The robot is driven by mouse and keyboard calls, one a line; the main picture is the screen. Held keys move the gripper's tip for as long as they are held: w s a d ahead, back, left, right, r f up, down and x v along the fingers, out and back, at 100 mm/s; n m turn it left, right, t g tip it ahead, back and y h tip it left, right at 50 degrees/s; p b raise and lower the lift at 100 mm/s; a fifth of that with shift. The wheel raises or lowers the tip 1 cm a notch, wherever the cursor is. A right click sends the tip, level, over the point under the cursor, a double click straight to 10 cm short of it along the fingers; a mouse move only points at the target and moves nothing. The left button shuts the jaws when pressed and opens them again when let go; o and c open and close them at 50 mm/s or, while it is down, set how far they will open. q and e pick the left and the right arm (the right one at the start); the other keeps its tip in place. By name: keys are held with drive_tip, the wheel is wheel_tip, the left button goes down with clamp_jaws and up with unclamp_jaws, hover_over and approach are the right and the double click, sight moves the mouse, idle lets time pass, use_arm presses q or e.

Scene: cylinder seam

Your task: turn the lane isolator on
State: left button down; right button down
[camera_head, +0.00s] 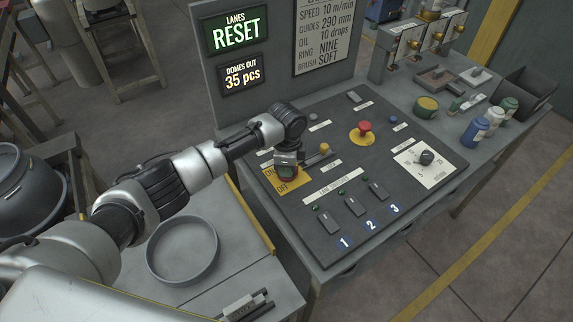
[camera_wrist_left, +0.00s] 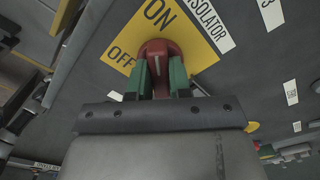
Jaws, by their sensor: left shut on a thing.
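The lane isolator is a red rotary knob (camera_wrist_left: 158,50) on a yellow plate (camera_head: 284,182) marked ON and OFF, at the left of the dark control panel. My left gripper (camera_wrist_left: 159,80) is shut on the knob, with one green-padded finger on each side of it. In the head view the left gripper (camera_head: 287,167) is over the plate and hides most of the knob. A pale line shows on the knob, but I cannot tell for sure which word it points to. My right gripper is not in view.
A black dial (camera_head: 426,157) is at the right. The sign (camera_head: 235,31) reads LANES RESET. A round grey tray (camera_head: 182,250) lies below my left arm.

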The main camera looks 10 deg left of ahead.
use_arm(q)
drive_tip(key=shift+d+r+m, duration=0.1)
drive_tip(key=shift+m, duration=0.4)
drive_tip(key=c, duration=1)
unclamp_jaws()
drive_tip(key=shift+c, duration=0.2)
wheel_tip(320, 180, up, 11)
drive_tip(key=b, duration=0.2)
drive_tip(key=shift+f, duration=0.2)
